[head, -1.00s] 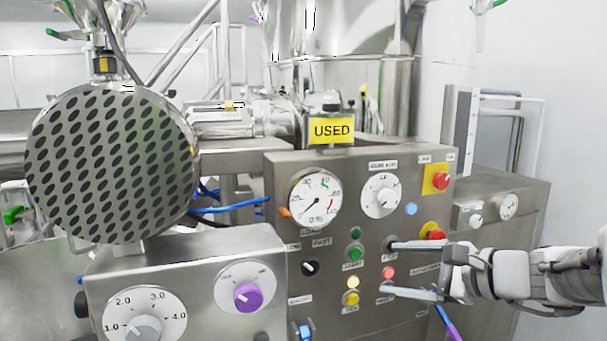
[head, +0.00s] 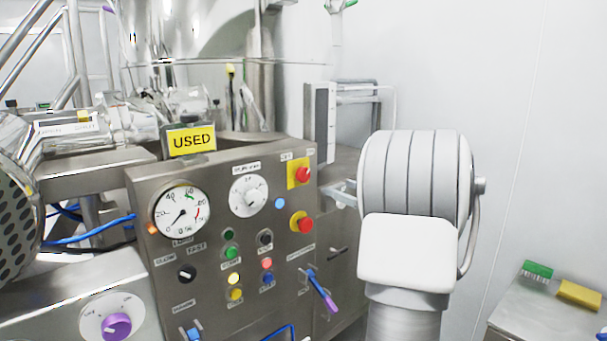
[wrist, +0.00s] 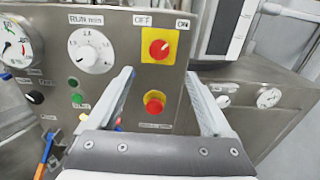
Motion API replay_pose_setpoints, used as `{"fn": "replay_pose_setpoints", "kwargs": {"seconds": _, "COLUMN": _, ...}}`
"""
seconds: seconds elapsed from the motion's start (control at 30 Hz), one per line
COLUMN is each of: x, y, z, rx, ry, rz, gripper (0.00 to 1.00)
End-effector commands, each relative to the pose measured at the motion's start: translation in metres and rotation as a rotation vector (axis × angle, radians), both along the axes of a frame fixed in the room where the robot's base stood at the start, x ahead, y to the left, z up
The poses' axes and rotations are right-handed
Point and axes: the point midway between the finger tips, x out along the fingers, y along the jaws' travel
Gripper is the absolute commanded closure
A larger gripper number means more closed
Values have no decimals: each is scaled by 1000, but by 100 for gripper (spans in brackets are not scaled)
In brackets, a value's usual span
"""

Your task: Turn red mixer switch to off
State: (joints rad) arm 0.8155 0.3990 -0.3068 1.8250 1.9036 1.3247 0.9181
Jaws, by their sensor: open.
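The red mixer switch (head: 303,173) is a red knob on a yellow plate at the panel's upper right. In the wrist view the switch (wrist: 158,48) sits below OFF and ON labels. A pale mark on the knob seems to tilt toward ON, at upper right. My gripper (wrist: 160,75) is open and empty, its fingers pointing at the panel on either side of the switch's column. They appear apart from the knob. In the head view the gripper (head: 341,193) is mostly hidden behind my arm, right of the panel.
A red button (wrist: 154,101) on a yellow mount sits just below the switch, between the fingers in the picture. A white dial (wrist: 92,51) is at left. A blue-purple lever (head: 321,290) sticks out lower on the panel. A side cabinet (wrist: 265,95) stands right.

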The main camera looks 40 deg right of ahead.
Motion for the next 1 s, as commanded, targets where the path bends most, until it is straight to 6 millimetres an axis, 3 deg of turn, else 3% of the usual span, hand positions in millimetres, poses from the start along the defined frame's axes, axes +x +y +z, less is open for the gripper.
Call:
{"fn": "replay_pose_setpoints", "kwargs": {"seconds": 0.2, "x": 50, "y": 6, "z": 1, "rx": -1, "ry": 2, "rz": 5, "gripper": 16}}
{"fn": "replay_pose_setpoints", "kwargs": {"seconds": 0.5, "x": 110, "y": 10, "z": 1, "rx": -2, "ry": 2, "rz": 4, "gripper": 16}}
{"fn": "replay_pose_setpoints", "kwargs": {"seconds": 0.7, "x": 130, "y": 11, "z": 0, "rx": -2, "ry": 2, "rz": 2, "gripper": 16}}
{"fn": "replay_pose_setpoints", "kwargs": {"seconds": 1.0, "x": 135, "y": 11, "z": 0, "rx": -2, "ry": 2, "rz": 1, "gripper": 16}}
